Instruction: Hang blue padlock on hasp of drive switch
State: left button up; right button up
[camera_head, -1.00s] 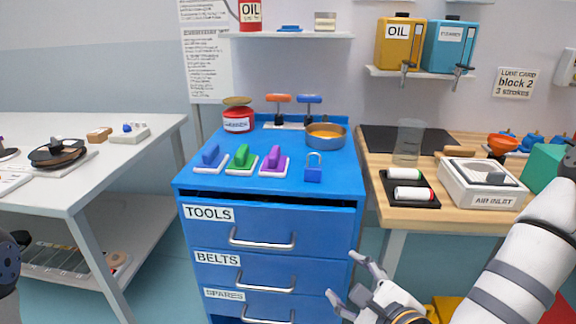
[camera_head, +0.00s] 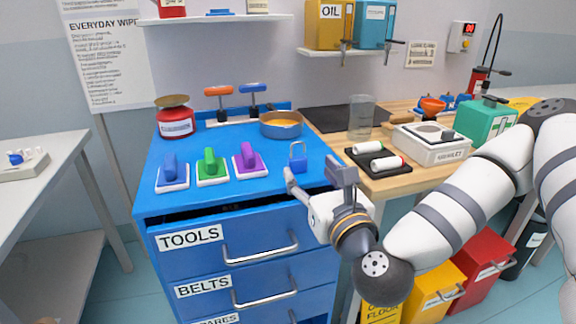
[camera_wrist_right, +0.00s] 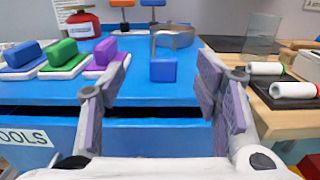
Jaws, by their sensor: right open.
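The blue padlock (camera_head: 299,165) stands upright, grey shackle up, near the front right of the blue cabinet's top (camera_head: 225,190). It also shows in the right wrist view (camera_wrist_right: 163,71), centred between the fingers and beyond them. My right gripper (camera_head: 312,174) is open and empty at the cabinet's front edge, just in front of the padlock. In the right wrist view its two fingers (camera_wrist_right: 163,90) are spread to either side of the padlock, not closed on it. I cannot make out a hasp or surely identify the drive switch. My left gripper is out of view.
Purple (camera_head: 248,160), green (camera_head: 211,167) and blue (camera_head: 172,174) handled blocks stand left of the padlock. An orange-filled bowl (camera_head: 281,125) is behind it. A black tray with white rolls (camera_head: 378,160) lies right. The cabinet's top drawer (camera_head: 240,243) is slightly open.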

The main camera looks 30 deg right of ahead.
aim_at(298, 157)
jog(key=w, duration=0.1)
jog(key=w+f+b, duration=0.1)
jog(key=w+d, duration=0.1)
jog(key=shift+w+f+b, duration=0.15)
jog(key=shift+w+b, duration=0.25)
jog(key=x, duration=0.5)
jog(key=shift+w+d+r+p, duration=0.15)
jog(key=shift+d+r+p, duration=0.1)
jog(key=shift+r+p, duration=0.1)
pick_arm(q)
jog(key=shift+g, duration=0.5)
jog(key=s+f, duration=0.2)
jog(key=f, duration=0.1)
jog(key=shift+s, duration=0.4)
pick_arm(e)
grip_shut()
